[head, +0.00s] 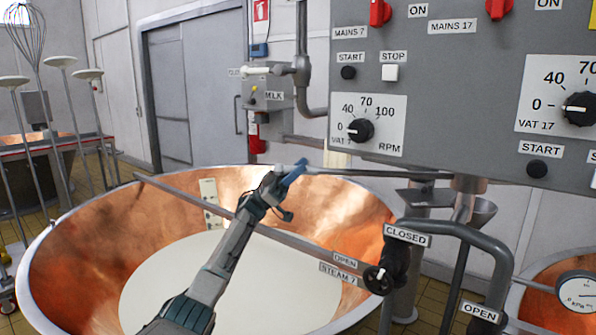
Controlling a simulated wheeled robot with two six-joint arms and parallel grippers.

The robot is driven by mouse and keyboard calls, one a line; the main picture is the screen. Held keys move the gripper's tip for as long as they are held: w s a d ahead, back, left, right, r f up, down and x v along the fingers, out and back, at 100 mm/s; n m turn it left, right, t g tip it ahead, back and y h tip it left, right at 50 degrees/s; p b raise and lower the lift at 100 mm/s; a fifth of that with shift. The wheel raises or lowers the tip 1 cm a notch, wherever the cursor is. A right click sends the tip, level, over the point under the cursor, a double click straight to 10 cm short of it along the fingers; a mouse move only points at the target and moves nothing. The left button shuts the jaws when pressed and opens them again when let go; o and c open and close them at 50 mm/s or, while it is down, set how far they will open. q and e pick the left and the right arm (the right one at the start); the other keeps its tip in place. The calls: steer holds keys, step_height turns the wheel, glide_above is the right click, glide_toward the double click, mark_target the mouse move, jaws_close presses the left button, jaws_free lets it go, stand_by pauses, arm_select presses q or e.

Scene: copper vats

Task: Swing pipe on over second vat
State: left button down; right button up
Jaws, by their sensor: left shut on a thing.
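A thin grey pipe (375,173) runs level from near the middle of the head view to an upright joint (467,185) below the control panel. My left gripper (293,176) is at the pipe's left, free end, over the far part of the near copper vat (85,245). It is shut on the pipe, though the fingers hide the exact contact. The near vat holds a pale liquid (190,285). Another copper vat (565,270) shows partly at the right edge. My right gripper is out of view.
A long thin bar (320,252) crosses the near vat, passing behind my left arm. A valve knob (378,280) and bent grey handle (480,238) stand at the vat's right. The control panel (450,100) overhangs the pipe. Tools on poles (62,62) stand left.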

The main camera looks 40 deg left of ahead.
arm_select(q)
steer(key=c, duration=1.4)
jaws_free()
steer(key=shift+w+a+r+t, duration=0.15)
steer(key=shift+r+t, duration=0.1)
steer(key=shift+t, duration=0.05)
steer(key=shift+o, duration=0.7)
steer(key=shift+w+f, duration=0.3)
steer(key=shift+w, duration=0.05)
steer(key=shift+s, duration=0.1)
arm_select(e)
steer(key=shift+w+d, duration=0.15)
arm_select(q)
steer(key=shift+s+a+f, duration=0.15)
steer(key=b+v, duration=0.4)
steer(key=v, duration=0.6)
steer(key=shift+a+f, duration=0.15)
steer(key=shift+a, duration=0.05)
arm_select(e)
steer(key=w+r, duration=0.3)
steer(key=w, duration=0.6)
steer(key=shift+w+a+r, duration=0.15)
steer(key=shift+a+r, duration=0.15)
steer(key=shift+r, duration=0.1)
